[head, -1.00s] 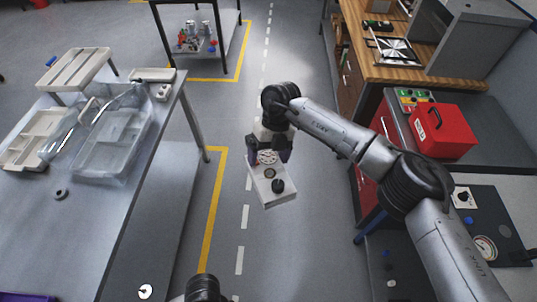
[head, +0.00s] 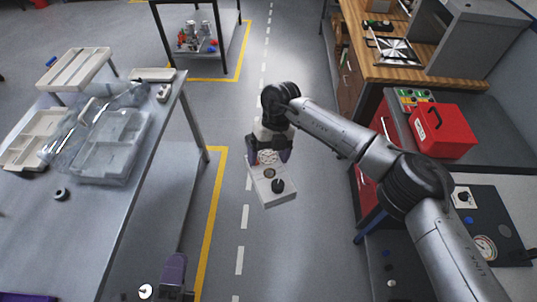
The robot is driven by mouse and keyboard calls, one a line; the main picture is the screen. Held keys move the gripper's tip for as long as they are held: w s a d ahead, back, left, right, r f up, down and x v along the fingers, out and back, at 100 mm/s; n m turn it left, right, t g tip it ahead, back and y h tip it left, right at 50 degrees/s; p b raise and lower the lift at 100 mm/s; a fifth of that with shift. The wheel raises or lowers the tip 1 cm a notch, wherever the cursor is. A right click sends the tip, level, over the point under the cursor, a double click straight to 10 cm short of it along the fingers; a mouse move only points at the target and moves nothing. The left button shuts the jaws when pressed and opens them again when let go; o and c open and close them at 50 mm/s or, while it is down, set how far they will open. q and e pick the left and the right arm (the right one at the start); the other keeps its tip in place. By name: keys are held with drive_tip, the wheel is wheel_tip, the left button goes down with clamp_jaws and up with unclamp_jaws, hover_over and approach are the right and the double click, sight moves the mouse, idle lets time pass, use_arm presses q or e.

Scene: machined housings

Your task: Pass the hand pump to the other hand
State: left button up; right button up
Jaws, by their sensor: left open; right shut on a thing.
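The hand pump (head: 272,190) looks like a pale, box-shaped block with dark round parts on its top face. My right gripper (head: 268,158) is shut on its far end and holds it out over the floor aisle, slightly tilted. The fingers partly cover that end of the pump. My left gripper (head: 173,272) shows only in part at the bottom edge, with a purple finger pointing up the picture. It is open and well apart from the pump; the rest of it is cut off by the frame.
A grey table (head: 60,235) on the left carries clear trays (head: 112,145) and a dark ring (head: 61,194). On the right stand a red toolbox (head: 442,130) on a dark bench and a wooden-topped cabinet (head: 400,72). The floor between is clear.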

use_arm(q)
drive_tip(key=s+a+f+n+g+y, duration=0.1)
drive_tip(key=a+f+n+g+y, duration=0.35)
drive_tip(key=f+n+g, duration=0.5)
drive_tip(key=s+f+n+g, duration=0.7)
drive_tip(key=s+f+n, duration=0.1)
drive_tip(key=n, duration=0.4)
drive_tip(key=shift+s+d+f+h, duration=0.25)
drive_tip(key=shift+s+h, duration=0.1)
drive_tip(key=shift+s, duration=0.4)
